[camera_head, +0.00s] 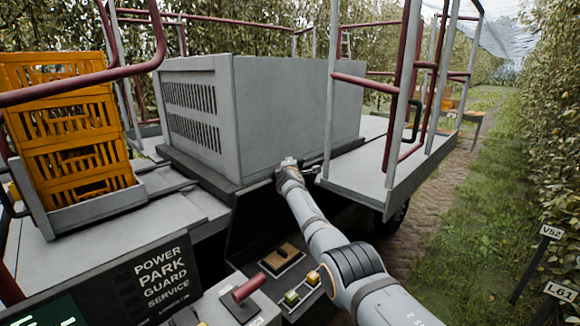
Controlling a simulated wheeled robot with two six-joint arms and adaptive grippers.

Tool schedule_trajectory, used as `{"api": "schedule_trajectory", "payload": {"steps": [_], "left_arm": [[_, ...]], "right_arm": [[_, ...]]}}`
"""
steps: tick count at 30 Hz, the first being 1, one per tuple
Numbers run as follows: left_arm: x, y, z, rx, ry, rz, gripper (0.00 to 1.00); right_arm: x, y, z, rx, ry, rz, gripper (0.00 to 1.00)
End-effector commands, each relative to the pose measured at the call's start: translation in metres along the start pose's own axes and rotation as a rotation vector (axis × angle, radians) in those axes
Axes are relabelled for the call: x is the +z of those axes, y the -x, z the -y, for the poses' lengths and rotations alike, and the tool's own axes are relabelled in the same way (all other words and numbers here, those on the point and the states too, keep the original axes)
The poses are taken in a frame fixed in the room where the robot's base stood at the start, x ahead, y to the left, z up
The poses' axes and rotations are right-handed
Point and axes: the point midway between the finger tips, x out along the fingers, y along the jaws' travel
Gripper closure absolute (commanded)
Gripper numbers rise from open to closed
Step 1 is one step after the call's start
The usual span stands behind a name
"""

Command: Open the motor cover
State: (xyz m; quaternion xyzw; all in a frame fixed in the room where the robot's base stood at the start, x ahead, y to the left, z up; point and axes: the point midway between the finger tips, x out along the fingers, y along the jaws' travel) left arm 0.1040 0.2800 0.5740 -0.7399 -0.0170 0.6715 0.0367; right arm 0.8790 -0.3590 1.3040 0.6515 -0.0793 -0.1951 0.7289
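The motor cover (295,105) is a large grey box with dark vent slats (192,112) on its left face. It sits level on a dark frame (255,185), with no clear gap under it. My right arm comes in from the lower right. Its gripper (286,166) is at the lower edge of the cover's right face, close to or touching it. The fingers are small and partly hidden, so I cannot tell whether they are open or shut or hold the edge. My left gripper is not in view.
Stacked orange crates (70,135) stand on the left platform. Red and grey railings (405,90) rise from the right platform (370,180). A control panel with a red lever (246,290) and small knobs is below. A grass lane (460,230) runs along the right.

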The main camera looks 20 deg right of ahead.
Motion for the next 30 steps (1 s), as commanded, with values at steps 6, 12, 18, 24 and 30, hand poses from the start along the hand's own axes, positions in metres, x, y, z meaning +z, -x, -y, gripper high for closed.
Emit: {"api": "schedule_trajectory", "payload": {"steps": [6, 12, 18, 24, 30], "left_arm": [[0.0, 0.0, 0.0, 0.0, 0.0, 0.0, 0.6], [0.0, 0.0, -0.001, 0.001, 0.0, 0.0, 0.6], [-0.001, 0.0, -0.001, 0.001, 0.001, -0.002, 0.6], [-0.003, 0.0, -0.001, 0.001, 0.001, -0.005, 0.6], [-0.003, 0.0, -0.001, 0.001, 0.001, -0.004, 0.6]], "right_arm": [[0.0, 0.0, 0.002, -0.003, 0.001, 0.0, 0.59], [0.0, 0.0, 0.002, -0.003, 0.001, 0.0, 0.59], [0.0, 0.0, 0.002, -0.003, 0.001, 0.001, 0.59], [0.0, 0.001, 0.002, -0.002, 0.002, 0.003, 0.59], [0.001, 0.011, 0.002, 0.001, 0.0, 0.008, 0.59]]}}
